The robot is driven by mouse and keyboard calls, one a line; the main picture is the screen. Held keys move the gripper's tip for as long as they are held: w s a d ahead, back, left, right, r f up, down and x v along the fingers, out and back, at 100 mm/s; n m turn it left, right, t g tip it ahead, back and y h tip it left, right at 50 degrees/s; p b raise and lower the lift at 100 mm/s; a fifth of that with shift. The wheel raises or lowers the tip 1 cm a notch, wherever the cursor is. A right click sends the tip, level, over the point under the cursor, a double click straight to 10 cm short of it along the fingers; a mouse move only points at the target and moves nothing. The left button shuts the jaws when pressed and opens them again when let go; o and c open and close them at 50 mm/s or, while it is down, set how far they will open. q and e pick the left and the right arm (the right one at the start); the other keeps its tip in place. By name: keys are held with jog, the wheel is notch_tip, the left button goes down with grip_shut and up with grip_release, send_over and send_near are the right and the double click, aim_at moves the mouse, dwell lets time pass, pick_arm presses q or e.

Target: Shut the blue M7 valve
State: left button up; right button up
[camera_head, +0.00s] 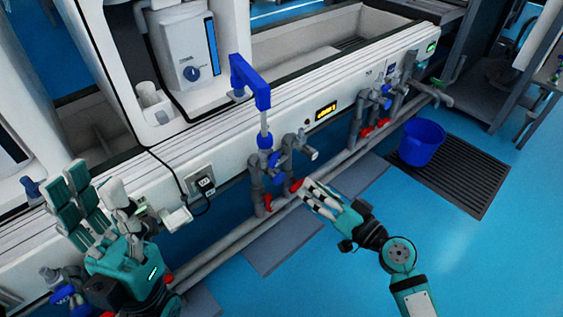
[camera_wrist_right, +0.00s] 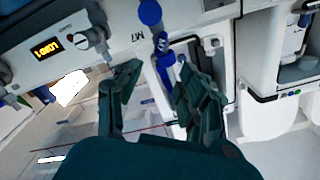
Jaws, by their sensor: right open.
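In the head view, a blue valve handle (camera_head: 265,141) sits on grey pipework at the front of the white bench, below a blue-topped tap; a second blue part (camera_head: 275,161) is just under it. In the right wrist view a blue valve part (camera_wrist_right: 163,62) lies beyond the gap between my fingers, with a label reading like M7 beside it. My right gripper (camera_head: 308,190) is open, its fingertips close to a red handle (camera_head: 295,184) on the pipes; contact cannot be told. It also shows in the wrist view (camera_wrist_right: 157,82). My left gripper (camera_head: 88,200) is open and empty at left.
More valves with blue and red handles (camera_head: 380,122) stand along the pipes to the right. A blue bucket (camera_head: 421,142) stands on a dark floor grate (camera_head: 460,172). A lit display (camera_head: 326,110) and a socket with a plug (camera_head: 200,183) are on the bench front. The blue floor at right is clear.

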aim_at(279, 161)
jog(key=x, duration=1.2)
jog(key=shift+b, duration=0.3)
grip_shut()
